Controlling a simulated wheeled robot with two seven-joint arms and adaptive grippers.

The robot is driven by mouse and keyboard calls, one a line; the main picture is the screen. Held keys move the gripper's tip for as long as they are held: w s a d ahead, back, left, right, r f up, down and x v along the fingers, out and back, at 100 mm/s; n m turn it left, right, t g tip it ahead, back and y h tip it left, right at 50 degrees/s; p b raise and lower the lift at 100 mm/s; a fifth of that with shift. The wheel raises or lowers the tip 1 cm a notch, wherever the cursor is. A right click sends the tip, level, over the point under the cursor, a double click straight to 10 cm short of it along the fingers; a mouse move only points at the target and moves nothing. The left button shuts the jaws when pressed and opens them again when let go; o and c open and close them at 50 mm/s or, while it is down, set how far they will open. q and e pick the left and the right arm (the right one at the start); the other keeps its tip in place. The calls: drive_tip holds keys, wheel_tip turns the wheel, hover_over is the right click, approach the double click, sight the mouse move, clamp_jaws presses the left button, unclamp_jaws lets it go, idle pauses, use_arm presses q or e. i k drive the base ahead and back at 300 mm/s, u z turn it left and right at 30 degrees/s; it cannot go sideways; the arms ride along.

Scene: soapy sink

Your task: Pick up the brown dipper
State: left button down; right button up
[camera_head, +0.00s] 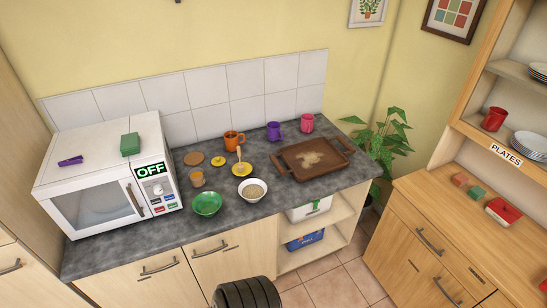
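A thin light-brown stick-like thing (239,154), which looks like the dipper, stands roughly upright at a yellow saucer (242,171) in the middle of the grey counter. It is too small to tell whether its lower end rests on the saucer.
Close around are an orange mug (233,140), a small orange-brown cup (197,179), a green bowl (207,204) and a white bowl (252,190) with grainy contents. A white microwave (95,200) stands left, a brown tray (310,177) right. Counter space in front of the tray is narrow.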

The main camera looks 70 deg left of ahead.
sight(240, 169)
drive_tip(key=i, duration=1.5)
drive_tip(key=u, duration=3.65)
